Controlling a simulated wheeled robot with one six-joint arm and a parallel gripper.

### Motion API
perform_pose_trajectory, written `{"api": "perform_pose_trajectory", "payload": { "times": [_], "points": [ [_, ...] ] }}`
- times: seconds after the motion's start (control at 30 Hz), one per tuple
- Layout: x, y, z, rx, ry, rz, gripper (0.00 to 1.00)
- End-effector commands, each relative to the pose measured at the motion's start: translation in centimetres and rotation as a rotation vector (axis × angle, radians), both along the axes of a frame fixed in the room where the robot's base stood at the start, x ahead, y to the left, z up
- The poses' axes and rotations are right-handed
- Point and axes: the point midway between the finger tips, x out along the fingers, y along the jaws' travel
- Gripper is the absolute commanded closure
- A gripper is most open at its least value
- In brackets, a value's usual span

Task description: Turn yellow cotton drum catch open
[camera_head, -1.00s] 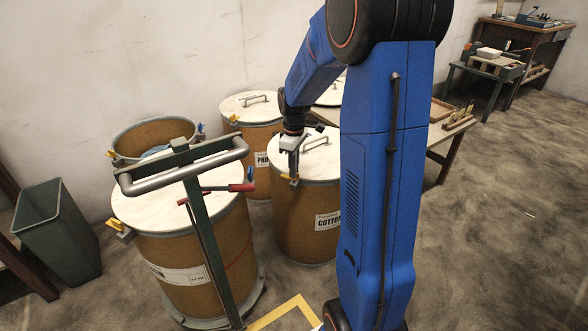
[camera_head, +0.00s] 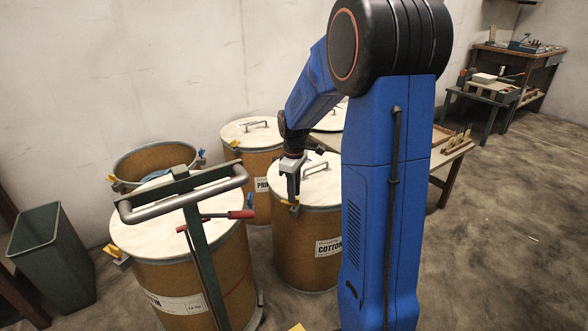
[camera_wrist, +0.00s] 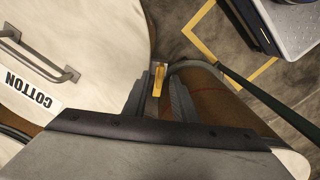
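The cotton drum (camera_head: 295,255) is a brown drum with a pale lid and a COTTON label. Its lid (camera_wrist: 90,40), with a grey bar handle, fills the left of the wrist view. The yellow catch (camera_wrist: 158,80) sits at the lid's rim and is partly hidden by my gripper in the head view. My gripper (camera_head: 292,196) is at the drum's near left rim, over the catch. In the wrist view, my gripper (camera_wrist: 158,97) is open, with one finger on each side of the catch. I cannot tell whether either finger touches it.
A large drum (camera_head: 185,265) and a green cart with a grey bar handle (camera_head: 185,195) stand at the left. The drum labelled PRI (camera_head: 250,155) and an open drum (camera_head: 155,155) stand behind. A green bin (camera_head: 45,255) is far left. Floor is clear at right.

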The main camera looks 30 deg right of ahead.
Motion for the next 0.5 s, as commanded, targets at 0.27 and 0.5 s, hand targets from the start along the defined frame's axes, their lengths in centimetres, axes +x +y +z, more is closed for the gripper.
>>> {"api": "perform_pose_trajectory", "payload": {
  "times": [0.27, 0.5],
  "points": [
    [0.1, 0.0, 5.4, -0.002, -0.005, 0.000, 0.75],
    [0.1, 0.0, 10.2, -0.002, -0.005, 0.000, 0.75]
  ]
}}
